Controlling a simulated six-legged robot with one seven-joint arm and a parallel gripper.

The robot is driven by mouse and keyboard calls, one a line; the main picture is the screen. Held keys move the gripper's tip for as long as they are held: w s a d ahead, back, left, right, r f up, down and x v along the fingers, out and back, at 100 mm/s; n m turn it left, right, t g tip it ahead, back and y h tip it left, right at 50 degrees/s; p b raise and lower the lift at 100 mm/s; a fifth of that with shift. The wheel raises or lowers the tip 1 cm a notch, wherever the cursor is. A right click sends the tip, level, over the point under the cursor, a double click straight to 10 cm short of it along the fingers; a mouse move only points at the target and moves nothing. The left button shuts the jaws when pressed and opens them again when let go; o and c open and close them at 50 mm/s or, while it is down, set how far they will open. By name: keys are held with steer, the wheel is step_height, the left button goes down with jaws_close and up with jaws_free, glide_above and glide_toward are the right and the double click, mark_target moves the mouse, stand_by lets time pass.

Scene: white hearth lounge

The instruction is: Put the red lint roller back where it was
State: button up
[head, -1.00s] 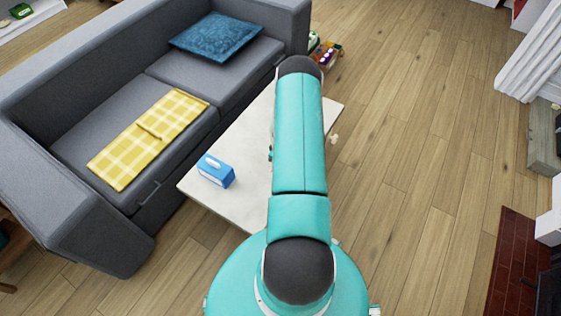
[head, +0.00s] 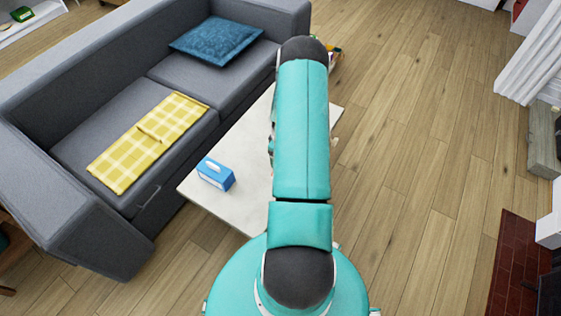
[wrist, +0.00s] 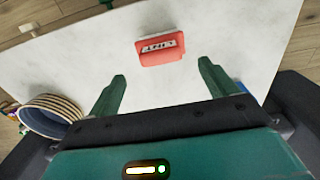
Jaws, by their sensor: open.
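The red lint roller (wrist: 160,45), a red block-like thing with a white lettered label, lies on the pale table (wrist: 85,60) in the wrist view. My gripper (wrist: 162,70) is open and empty, its two green fingers apart and pointing towards the roller. The roller shows just beyond the fingertips, roughly between them, and not gripped. In the head view my arm covers the roller and the gripper; the left part of the table (head: 240,165) shows there.
A blue tissue box (head: 215,174) stands on the table's near left part. A striped round container (wrist: 45,118) shows at the wrist view's left. A grey sofa (head: 75,125) with a yellow checked cloth (head: 125,160) borders the table. Open wooden floor (head: 420,140) lies right.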

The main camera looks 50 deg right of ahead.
steer(key=shift+r, duration=2.25)
